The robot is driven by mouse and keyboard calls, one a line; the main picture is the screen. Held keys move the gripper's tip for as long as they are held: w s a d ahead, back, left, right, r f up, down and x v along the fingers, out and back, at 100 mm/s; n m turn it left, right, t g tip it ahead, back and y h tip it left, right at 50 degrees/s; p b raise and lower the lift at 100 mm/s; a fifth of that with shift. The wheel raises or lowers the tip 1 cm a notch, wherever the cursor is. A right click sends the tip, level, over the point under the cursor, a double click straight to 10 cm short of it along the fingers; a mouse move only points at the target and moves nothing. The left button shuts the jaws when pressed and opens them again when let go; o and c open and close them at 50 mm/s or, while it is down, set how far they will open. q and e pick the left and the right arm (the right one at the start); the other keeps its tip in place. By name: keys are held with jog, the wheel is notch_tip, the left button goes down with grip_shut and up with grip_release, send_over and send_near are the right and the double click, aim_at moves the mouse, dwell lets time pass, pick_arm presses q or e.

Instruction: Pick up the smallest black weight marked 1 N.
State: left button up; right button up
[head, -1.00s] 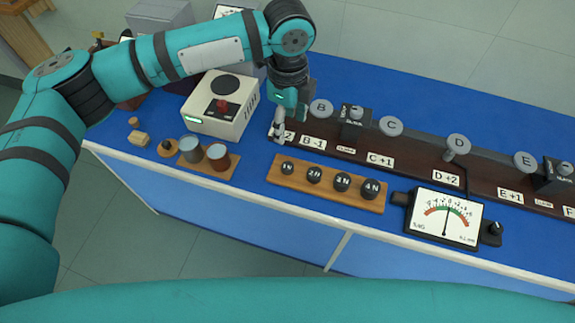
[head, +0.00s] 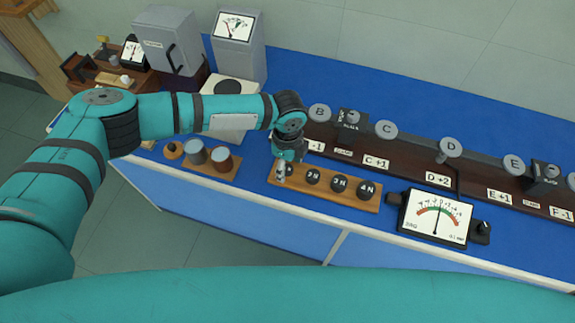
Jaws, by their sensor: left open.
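The wooden rack (head: 325,195) holds a row of black weights on the blue bench. The 1 N weight (head: 290,169) is at its left end, mostly hidden behind my left gripper (head: 281,178). The 2 N weight (head: 312,176), 3 N weight (head: 339,183) and 4 N weight (head: 365,190) stand to its right. My left gripper is open and points down at the rack's left end, over or beside the 1 N weight. I cannot tell whether it touches the weight. My right gripper is not in view.
A dial meter (head: 436,218) stands right of the rack. A long dark board with knobs B (head: 319,113), C (head: 386,129), D (head: 451,147) and E (head: 514,165) lies behind it. Metal cups (head: 221,159) stand to the left. Blue bench is clear at the back.

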pick_arm(q)
jog(key=shift+f, duration=0.3)
grip_shut()
jog(key=shift+r, duration=0.15)
